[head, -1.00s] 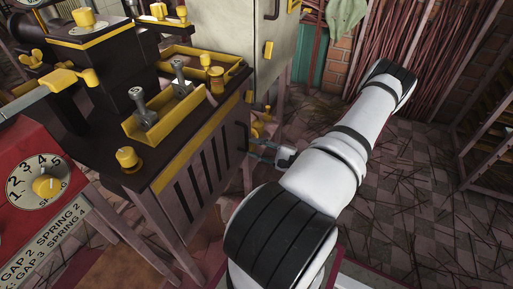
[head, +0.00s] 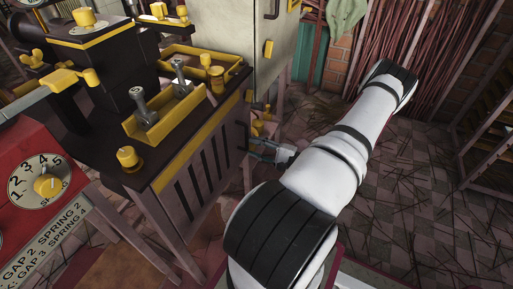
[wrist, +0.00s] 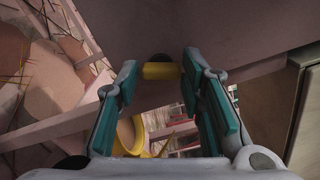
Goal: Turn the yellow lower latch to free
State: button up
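The yellow lower latch appears to be the short yellow bar (wrist: 161,71) under a black pivot in the wrist view. It lies crosswise between the fingertips of my gripper (wrist: 160,74). The fingers with teal pads stand apart on either side of the bar, with a small gap visible at its ends. In the head view my gripper (head: 259,149) is at the right end of the dark machine, just below small yellow parts (head: 258,128). Which of these is the lower latch cannot be told there, as the machine's corner partly hides them.
The dark machine table (head: 205,165) with slotted side is left of my gripper. A pale cabinet (head: 250,40) stands behind. The tiled floor (head: 410,190) at right is clear apart from scattered sticks.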

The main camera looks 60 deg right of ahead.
jog(key=shift+o, duration=0.8)
jog(key=s, duration=1.2)
jog(key=shift+d, duration=0.45)
jog(key=shift+s, duration=0.1)
